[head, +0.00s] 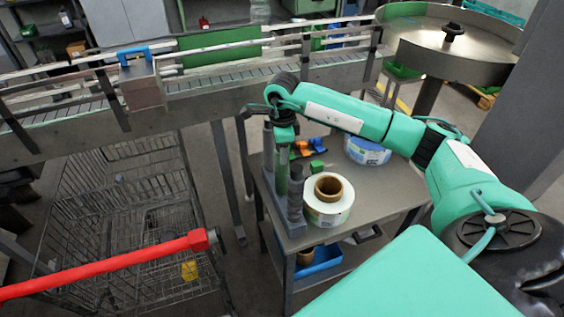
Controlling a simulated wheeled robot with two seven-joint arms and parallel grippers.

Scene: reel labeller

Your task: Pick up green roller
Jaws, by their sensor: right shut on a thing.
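My right gripper (284,131) points down over the left edge of the small grey table (375,205). It is shut on the upper end of the green roller (281,165), which is upright and dark green. The gripper and wrist hide the roller's top. Grey upright cylinders (295,195) stand close beside the roller and hide part of it. I cannot tell whether the roller's lower end still rests on the table. My left gripper is not in view.
A white label reel (336,212) with a brown core stands right of the rollers. A blue-white reel (368,150) and small orange, blue and green pieces (308,148) lie behind. A conveyor (200,88) runs across the back. A wire cart (125,205) with a red handle stands left.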

